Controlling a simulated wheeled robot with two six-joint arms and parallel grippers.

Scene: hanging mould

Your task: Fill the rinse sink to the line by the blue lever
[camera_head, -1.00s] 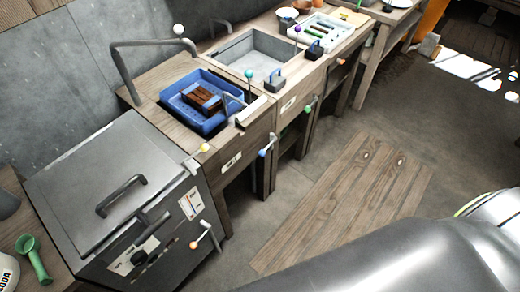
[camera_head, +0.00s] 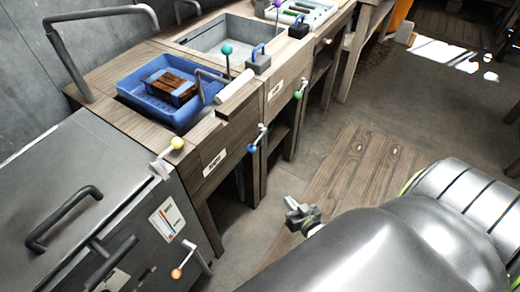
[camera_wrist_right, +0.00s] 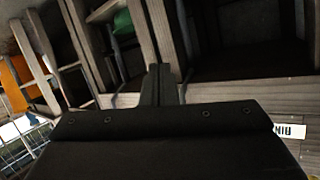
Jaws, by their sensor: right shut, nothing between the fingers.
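The blue-knobbed lever (camera_head: 256,139) sits on the front of the wooden bench. Two basins are set in the bench: a blue tub (camera_head: 133,86) holding a brown slatted block (camera_head: 170,86), and a grey sink (camera_head: 190,43) further back. The label texts are too small in the head view to tell which is the rinse sink; no fill line or water level can be made out. My right gripper (camera_head: 302,214) is shut and empty, in front of the bench and apart from the lever. Its closed fingers show in the right wrist view (camera_wrist_right: 161,82). My left gripper is out of view.
A grey lidded cabinet (camera_head: 70,165) stands at the left with an orange-knobbed lever (camera_head: 178,273). Yellow (camera_head: 177,143), teal (camera_head: 226,50) and green (camera_head: 298,95) knobs are nearby. A bent grey pipe (camera_head: 60,50) rises behind the tub. The floor before the bench is clear.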

